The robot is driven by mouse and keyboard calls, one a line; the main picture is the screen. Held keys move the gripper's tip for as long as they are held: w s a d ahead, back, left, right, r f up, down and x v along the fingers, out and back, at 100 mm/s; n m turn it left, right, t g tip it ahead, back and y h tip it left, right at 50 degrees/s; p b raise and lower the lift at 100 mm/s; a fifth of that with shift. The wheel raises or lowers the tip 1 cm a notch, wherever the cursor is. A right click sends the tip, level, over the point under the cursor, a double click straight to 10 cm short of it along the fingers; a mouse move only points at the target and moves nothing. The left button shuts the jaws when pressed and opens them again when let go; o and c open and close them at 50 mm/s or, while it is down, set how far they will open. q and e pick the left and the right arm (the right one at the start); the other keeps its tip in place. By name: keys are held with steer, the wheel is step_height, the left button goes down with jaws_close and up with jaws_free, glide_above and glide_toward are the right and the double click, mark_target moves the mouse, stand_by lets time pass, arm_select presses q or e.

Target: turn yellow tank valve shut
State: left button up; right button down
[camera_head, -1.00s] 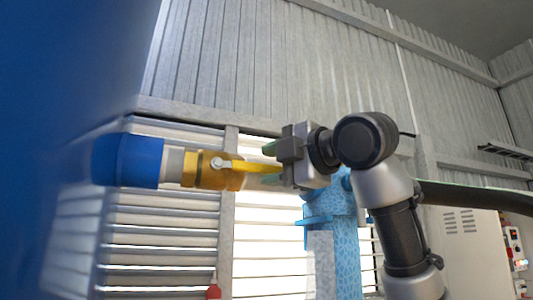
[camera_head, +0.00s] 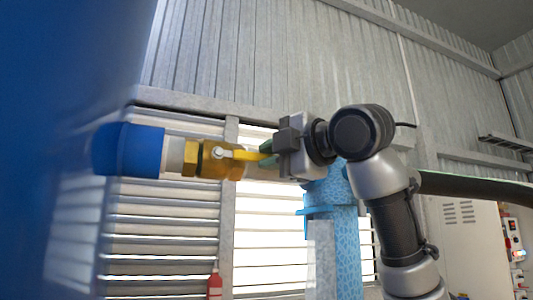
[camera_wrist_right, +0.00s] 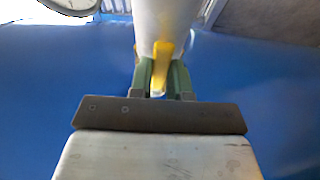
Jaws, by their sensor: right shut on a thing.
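The yellow tank valve has a brass body (camera_head: 205,160) on a pipe stub with a blue sleeve (camera_head: 135,150) coming from the blue tank (camera_head: 75,60). Its yellow lever (camera_head: 240,155) points right, roughly in line with the pipe. My right gripper (camera_head: 266,152) is shut on the lever's free end. In the right wrist view, the green fingers of my right gripper (camera_wrist_right: 162,80) stand on both sides of the yellow lever (camera_wrist_right: 160,72), with the pale pipe (camera_wrist_right: 163,20) behind it. My left gripper is not in view.
A blue patterned column (camera_head: 340,230) stands below and behind my right gripper. A red bottle-like object (camera_head: 214,285) is at the bottom. A louvred wall (camera_head: 165,240) is behind. A round gauge (camera_wrist_right: 70,4) shows at the top of the right wrist view.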

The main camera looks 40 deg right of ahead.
steer(key=w+a+f+m+t+h+b, duration=0.1)
steer(key=a+f+m+h+b, duration=0.3)
steer(key=m+b, duration=0.4)
steer(key=w+a+f+m+t+h+b, duration=0.1)
steer(key=a+f+m+t+h+b, duration=0.2)
steer(key=m+b, duration=0.5)
steer(key=shift+a+f+m+h, duration=0.6)
steer(key=shift+a+f+m, duration=0.35)
steer(key=shift+m, duration=2.35)
steer(key=c, duration=1.2)
jaws_free()
steer(key=shift+o, duration=0.7)
steer(key=shift+w+a, duration=0.1)
steer(key=shift+a, duration=0.05)
